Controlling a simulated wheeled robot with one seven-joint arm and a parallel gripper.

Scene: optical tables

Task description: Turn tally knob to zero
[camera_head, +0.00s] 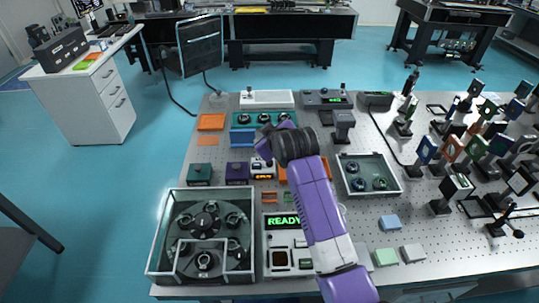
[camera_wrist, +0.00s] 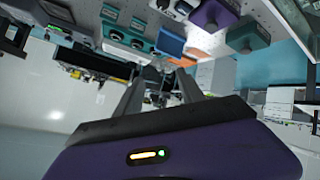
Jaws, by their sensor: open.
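A small pale box with a dark, display-like face (camera_head: 262,168) stands mid-table beside a purple box (camera_head: 237,172) with a knob on top. It may be the tally, but I cannot read a number or make out its knob. The purple box also shows at the top of the wrist view (camera_wrist: 215,14). My gripper shows in the wrist view (camera_wrist: 160,84) with its two fingers apart and nothing between them. In the head view my arm reaches over the middle of the table, and the gripper is largely hidden behind my dark wrist.
A teal box (camera_head: 200,173) stands left of the purple box. Optical mounts (camera_head: 452,148) crowd the right.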

